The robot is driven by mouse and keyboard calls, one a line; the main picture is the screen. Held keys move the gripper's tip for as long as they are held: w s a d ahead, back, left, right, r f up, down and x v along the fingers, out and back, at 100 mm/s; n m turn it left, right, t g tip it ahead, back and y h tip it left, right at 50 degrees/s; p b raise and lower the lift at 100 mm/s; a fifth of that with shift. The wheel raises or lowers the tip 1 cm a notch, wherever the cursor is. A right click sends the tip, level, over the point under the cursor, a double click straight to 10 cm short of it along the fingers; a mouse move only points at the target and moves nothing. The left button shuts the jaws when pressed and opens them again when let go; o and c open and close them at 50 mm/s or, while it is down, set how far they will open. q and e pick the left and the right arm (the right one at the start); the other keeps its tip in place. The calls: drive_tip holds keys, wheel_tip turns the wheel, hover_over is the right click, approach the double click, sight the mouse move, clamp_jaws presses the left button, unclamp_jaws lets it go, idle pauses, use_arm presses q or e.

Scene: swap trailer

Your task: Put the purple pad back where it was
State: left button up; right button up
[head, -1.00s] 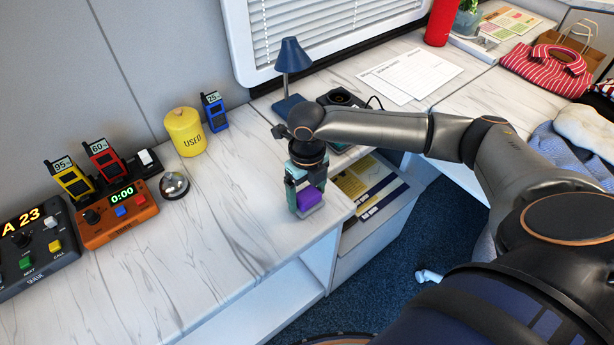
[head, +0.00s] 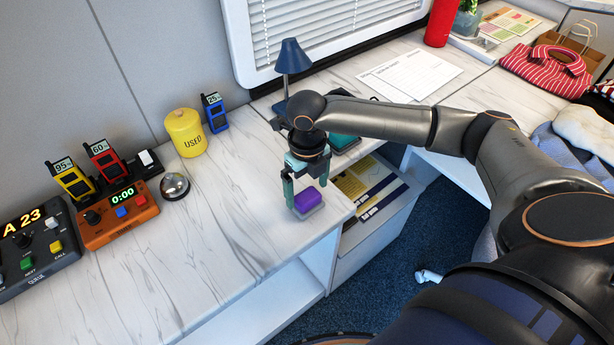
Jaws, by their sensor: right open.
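The purple pad (head: 307,200) sits on a grey base on the white marbled counter (head: 235,235), close to its front edge. My right gripper (head: 306,196) points down just above and behind the pad. Its teal fingers are spread apart, one at the left of the pad and one behind its right side. The gripper is open and holds nothing. A teal pad (head: 342,141) shows behind my right wrist, partly hidden by it. My left gripper is not in view.
A blue lamp (head: 291,58) stands behind my wrist. A yellow USED canister (head: 184,133), a blue radio (head: 215,112), a bell (head: 174,186) and an orange timer (head: 118,216) stand to the left. An open drawer or shelf with papers (head: 370,185) lies right of the counter edge.

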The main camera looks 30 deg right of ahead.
sight(307, 196)
wheel_tip(307, 196, up, 9)
drive_tip(key=shift+r+p, duration=0.2)
drive_tip(key=shift+p, duration=0.2)
